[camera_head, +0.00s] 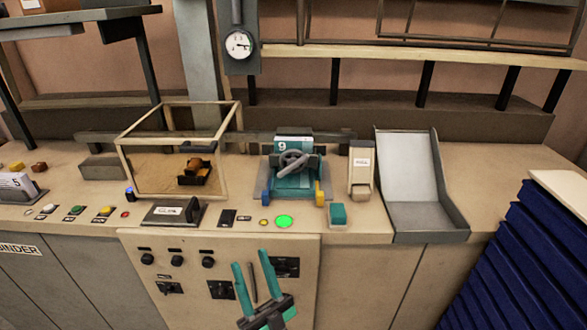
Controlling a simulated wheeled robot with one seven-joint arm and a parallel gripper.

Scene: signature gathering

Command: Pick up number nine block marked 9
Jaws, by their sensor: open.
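The number nine block, a block with a white top face marked 9 (284,143), sits in a teal machine (291,181) with a grey handwheel on the counter. The handwheel and dark frame partly cover the block's front. My gripper (251,259) is low in the head view, in front of the counter's panel and below the machine. Its two teal fingers are spread apart, with nothing between them.
A glass case (133,168) stands left of the machine. A grey chute tray (428,216) and a small beige box (361,168) stand to the right. A lit green button (284,221) and a teal block (337,215) are at the counter's front. Blue stacked trays (520,255) are at far right.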

